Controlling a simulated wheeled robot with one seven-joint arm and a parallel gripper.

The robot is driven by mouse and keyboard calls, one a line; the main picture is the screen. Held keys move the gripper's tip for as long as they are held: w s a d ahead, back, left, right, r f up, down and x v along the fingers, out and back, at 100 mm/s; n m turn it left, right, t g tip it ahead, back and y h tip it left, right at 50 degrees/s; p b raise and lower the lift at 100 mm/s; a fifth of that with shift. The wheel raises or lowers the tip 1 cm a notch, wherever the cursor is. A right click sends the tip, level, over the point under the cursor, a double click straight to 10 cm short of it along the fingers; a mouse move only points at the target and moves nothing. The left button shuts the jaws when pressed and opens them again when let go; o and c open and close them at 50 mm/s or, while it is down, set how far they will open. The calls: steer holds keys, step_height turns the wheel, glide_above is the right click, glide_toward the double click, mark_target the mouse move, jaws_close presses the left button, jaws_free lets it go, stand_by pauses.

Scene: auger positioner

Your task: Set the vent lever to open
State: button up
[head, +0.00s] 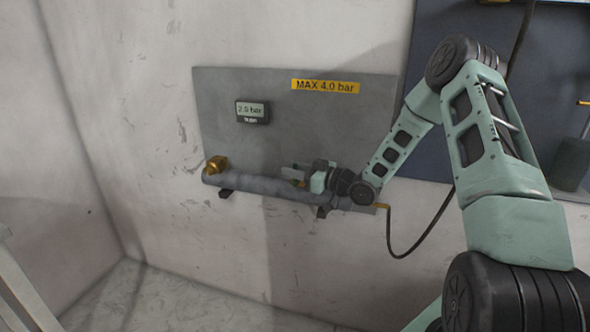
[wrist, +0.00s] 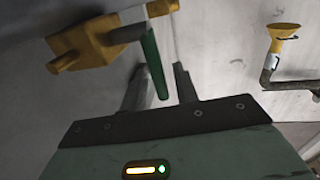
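A green lever handle (wrist: 153,65), which I take to be the vent lever, shows in the wrist view below a yellow valve body (wrist: 85,45). My gripper (wrist: 160,85) has its two dark fingers apart, one on each side of the handle. A gap shows between the handle and the right finger; contact on the left side is unclear. In the head view my gripper (head: 295,174) is at the grey pipe (head: 265,187), right of its middle. My gripper hides most of the lever there. Open or shut markings for the lever are not readable.
A grey wall panel (head: 225,95) carries a display (head: 252,112) reading 2.0 bar and a yellow label (head: 325,87) reading MAX 4.0 bar. A brass fitting (head: 216,163) sits at the pipe's left end. A black cable (head: 420,235) hangs at right.

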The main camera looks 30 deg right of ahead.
jaws_close()
